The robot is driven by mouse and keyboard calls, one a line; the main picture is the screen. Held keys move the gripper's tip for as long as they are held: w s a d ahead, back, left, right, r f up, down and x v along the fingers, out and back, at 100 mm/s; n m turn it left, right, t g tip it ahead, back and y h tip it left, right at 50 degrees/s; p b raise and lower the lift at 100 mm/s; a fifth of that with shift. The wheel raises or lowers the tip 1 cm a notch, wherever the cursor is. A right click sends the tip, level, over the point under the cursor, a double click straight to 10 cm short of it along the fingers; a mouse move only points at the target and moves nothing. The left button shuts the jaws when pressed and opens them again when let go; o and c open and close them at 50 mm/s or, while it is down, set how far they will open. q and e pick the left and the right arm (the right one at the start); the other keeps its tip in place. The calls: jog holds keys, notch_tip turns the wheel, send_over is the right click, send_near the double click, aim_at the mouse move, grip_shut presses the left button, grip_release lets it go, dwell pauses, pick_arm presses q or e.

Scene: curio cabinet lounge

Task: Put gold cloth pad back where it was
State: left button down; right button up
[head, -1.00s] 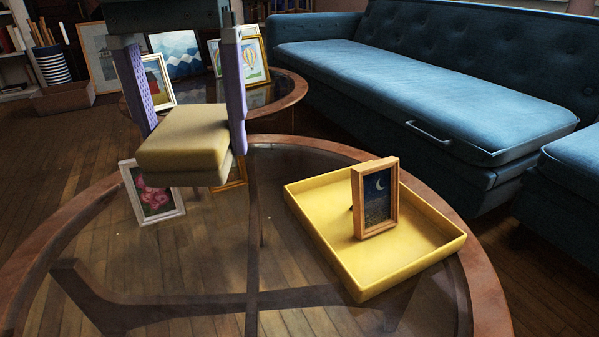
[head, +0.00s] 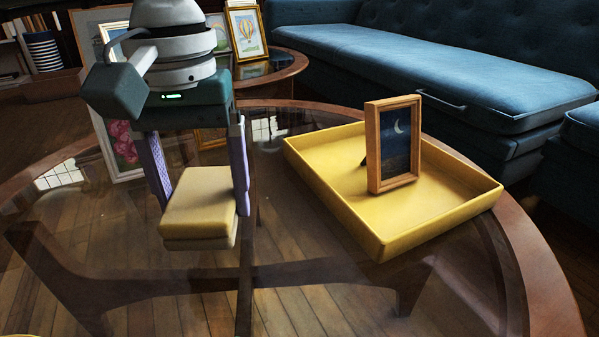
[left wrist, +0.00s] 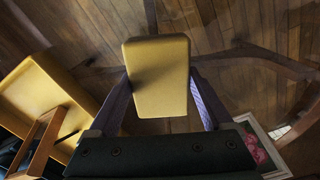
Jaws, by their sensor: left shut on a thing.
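The gold cloth pad (head: 201,198) is a thick, folded-looking block. My left gripper (head: 199,190) is shut on it, with one purple finger on each side. The gripper points down over the round glass-topped table (head: 330,312). I cannot tell whether the pad touches the glass or hangs a little above it. In the left wrist view the pad (left wrist: 157,76) sits between the two fingertips. My right gripper is not in view.
A yellow tray (head: 335,205) stands to the right of the pad, with a wood-framed moon picture (head: 394,145) upright in it. A white-framed flower picture (head: 118,150) stands behind on the left. A blue sofa (head: 440,60) is at the back. The glass in front is clear.

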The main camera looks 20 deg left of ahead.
aim_at(202, 191)
pick_arm(q)
notch_tip(202, 191, down, 4)
jog(key=shift+f+b, duration=0.1)
jog(key=shift+b, duration=1.05)
jog(key=shift+f, duration=0.15)
grip_release()
notch_tip(202, 191, up, 13)
jog(key=p, duration=0.8)
jog(key=shift+f, duration=0.2)
